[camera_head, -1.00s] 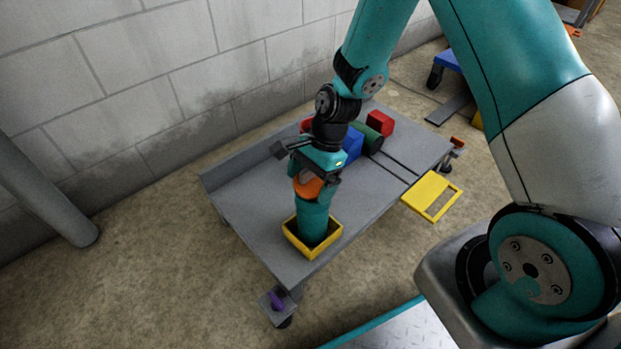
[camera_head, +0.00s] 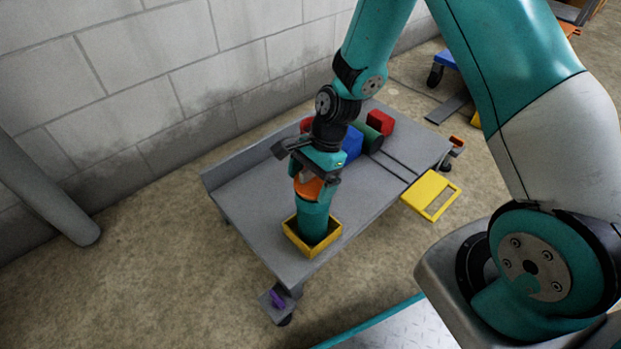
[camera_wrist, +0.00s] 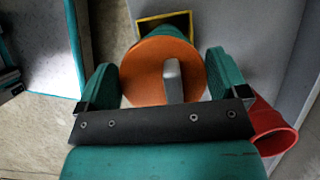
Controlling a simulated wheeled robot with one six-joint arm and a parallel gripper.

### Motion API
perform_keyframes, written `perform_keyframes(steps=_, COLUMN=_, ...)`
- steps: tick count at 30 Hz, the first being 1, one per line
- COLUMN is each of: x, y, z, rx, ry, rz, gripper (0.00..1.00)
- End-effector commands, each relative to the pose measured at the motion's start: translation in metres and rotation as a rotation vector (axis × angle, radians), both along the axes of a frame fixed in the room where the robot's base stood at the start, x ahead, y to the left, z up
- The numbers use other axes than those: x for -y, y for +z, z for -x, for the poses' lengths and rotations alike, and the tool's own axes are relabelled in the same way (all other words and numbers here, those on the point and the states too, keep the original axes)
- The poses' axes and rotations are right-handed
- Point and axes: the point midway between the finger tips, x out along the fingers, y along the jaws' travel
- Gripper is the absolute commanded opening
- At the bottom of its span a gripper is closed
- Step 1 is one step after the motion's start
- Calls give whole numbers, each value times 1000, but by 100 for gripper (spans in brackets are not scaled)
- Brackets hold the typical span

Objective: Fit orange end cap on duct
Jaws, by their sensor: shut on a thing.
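A teal round duct (camera_head: 313,222) stands upright in a yellow-rimmed square box (camera_head: 330,240) near the front end of the grey cart. The orange end cap (camera_head: 308,189) is at the duct's top; I cannot tell how deeply it sits. My gripper (camera_head: 309,178) is above the duct, pointing down, and is shut on the cap. In the wrist view, the orange cap (camera_wrist: 145,78) shows a grey upright tab (camera_wrist: 173,80) and lies between the two teal fingers. The duct's top rim is hidden by the cap and gripper.
The grey cart top (camera_head: 255,200) is clear left of the duct. Behind my gripper are a blue block (camera_head: 352,143), a green cylinder (camera_head: 369,137) and a red block (camera_head: 380,122). A yellow frame (camera_head: 431,195) sticks out right. A block wall (camera_head: 190,80) stands behind.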

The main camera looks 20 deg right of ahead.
Motion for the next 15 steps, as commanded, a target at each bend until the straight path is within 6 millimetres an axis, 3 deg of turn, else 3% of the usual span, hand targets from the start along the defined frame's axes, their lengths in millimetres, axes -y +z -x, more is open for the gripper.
perform_keyframes(steps=15, x=0, y=-8, z=0, rx=-1, ry=0, rz=0, gripper=68)
